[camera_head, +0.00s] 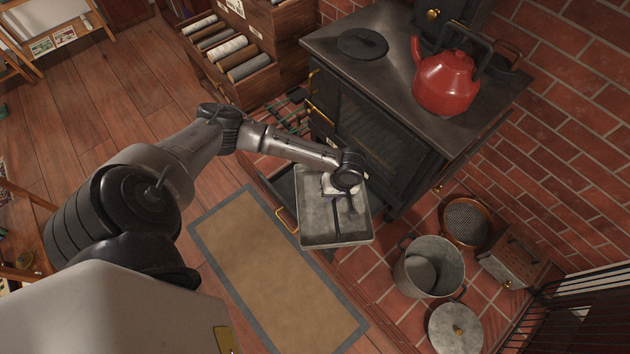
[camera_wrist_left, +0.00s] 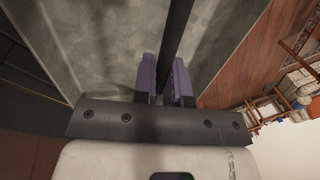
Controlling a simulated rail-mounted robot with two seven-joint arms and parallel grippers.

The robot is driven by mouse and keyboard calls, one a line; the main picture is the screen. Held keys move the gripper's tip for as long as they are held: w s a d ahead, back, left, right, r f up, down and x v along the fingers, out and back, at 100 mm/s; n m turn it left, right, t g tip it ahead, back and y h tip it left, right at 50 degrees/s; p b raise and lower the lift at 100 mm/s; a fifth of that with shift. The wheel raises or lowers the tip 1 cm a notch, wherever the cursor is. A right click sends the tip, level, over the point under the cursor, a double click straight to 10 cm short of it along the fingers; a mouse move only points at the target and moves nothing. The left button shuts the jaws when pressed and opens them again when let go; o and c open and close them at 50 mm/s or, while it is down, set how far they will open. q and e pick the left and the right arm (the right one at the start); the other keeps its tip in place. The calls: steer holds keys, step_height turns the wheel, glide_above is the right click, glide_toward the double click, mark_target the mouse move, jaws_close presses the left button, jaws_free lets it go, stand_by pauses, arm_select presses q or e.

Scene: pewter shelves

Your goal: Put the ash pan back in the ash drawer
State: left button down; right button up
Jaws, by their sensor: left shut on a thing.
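The ash pan (camera_head: 334,222) is a shallow grey metal tray in front of the stove. In the left wrist view its mottled grey floor (camera_wrist_left: 110,50) fills much of the picture. My left gripper (camera_head: 341,200) is over the pan; its purple fingers (camera_wrist_left: 166,80) are shut on a dark bar of the pan (camera_wrist_left: 178,25). The ash drawer (camera_head: 281,188) stands open low at the stove, with a brass handle (camera_head: 287,220). The pan overlaps the drawer's right part in the head view and hides it; I cannot tell the height between them. My right gripper is not in view.
The dark stove (camera_head: 380,130) carries a red kettle (camera_head: 446,80). A metal bucket (camera_head: 428,268), a round lid (camera_head: 455,328), a copper sieve (camera_head: 467,222) and a box (camera_head: 512,260) stand at the right. A bordered mat (camera_head: 275,275) lies in front.

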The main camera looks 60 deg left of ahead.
mark_target(315, 174)
arm_select(q)
steer(key=a+f+n, duration=0.2)
steer(key=a, duration=0.2)
steer(key=a+f+n+h+b, duration=0.1)
steer(key=a+f+n, duration=0.1)
steer(key=a+f, duration=0.1)
steer(key=a+f+n+b, duration=0.1)
steer(key=a+f+n, duration=0.1)
steer(key=a, duration=0.3)
steer(key=shift+w+f+n, duration=0.3)
steer(key=shift+f, duration=0.2)
steer(key=shift+a+f+h, duration=0.15)
steer(key=shift+a+h, duration=0.15)
steer(key=shift+a, duration=0.15)
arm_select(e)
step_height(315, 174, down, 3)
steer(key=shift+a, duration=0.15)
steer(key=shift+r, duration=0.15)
